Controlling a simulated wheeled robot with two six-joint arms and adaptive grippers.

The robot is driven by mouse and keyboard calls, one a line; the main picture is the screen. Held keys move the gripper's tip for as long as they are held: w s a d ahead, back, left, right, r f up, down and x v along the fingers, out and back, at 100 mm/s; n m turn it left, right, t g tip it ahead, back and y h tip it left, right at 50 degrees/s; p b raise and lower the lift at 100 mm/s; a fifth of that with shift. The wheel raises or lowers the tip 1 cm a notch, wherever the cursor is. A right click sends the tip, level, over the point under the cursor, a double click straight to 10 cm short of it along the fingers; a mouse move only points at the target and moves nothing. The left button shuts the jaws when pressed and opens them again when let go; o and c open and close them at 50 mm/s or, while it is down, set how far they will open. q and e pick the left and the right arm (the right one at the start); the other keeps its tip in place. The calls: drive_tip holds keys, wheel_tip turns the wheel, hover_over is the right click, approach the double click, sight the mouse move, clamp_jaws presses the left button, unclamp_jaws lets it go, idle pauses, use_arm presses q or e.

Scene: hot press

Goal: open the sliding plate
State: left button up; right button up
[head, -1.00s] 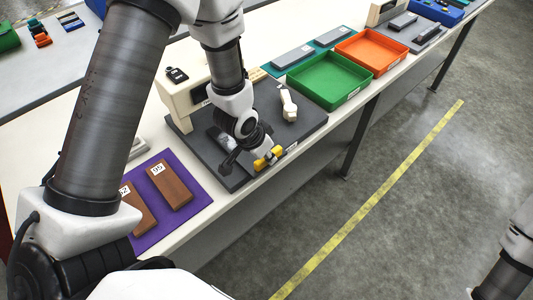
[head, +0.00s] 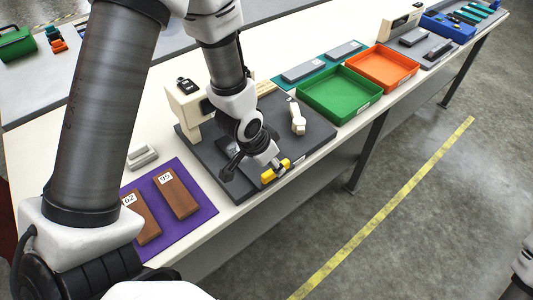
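The hot press is a cream housing (head: 187,107) on a dark grey base (head: 212,160) in the head view. A yellow handle (head: 269,176) sits at the base's front edge, and I take it as the handle of the sliding plate. The plate is mostly hidden behind my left arm. My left gripper (head: 252,166) points down over the front of the base. Its fingers look spread, one close to the yellow handle and a black one further left. I cannot tell whether it touches the handle. Only a bit of my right arm shows at the lower right corner; its gripper is out of frame.
A white lever (head: 297,119) stands on the base to the right. A purple mat (head: 203,211) with brown blocks (head: 176,193) lies to the left. A green tray (head: 341,95) and an orange tray (head: 384,68) stand to the right. The floor beyond the table's front edge is clear.

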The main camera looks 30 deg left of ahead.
use_arm(q)
drive_tip(key=d+v, duration=0.1)
drive_tip(key=v, duration=0.6)
drive_tip(key=shift+a+r, duration=0.3)
drive_tip(key=shift+r, duration=0.05)
drive_tip(key=shift+s, duration=0.15)
